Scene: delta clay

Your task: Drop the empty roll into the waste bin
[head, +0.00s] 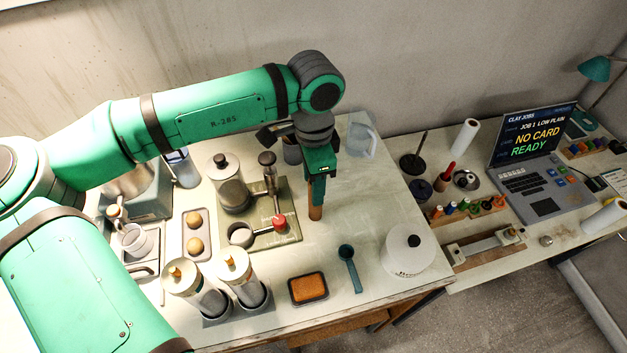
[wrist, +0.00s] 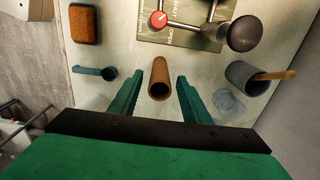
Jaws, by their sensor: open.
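The empty roll is a brown cardboard tube (head: 315,213) on the pale worktable, directly below my gripper in the head view. In the wrist view the roll (wrist: 160,70) has its dark open end towards me and appears upright. My gripper (head: 318,190) points down over it and is open. In the wrist view its two green fingers (wrist: 158,82) lie on either side of the roll, with a visible gap on each side. Whether the fingertips reach down beside the roll is hard to tell. I cannot make out a waste bin in either view.
A press with a red knob (head: 279,222) stands close left of the roll. An orange sponge tray (head: 308,288), a teal scoop (head: 349,268) and a white lidded jar (head: 408,252) are in front. A grey cup (wrist: 245,75) is nearby. A laptop (head: 540,165) stands on the right bench.

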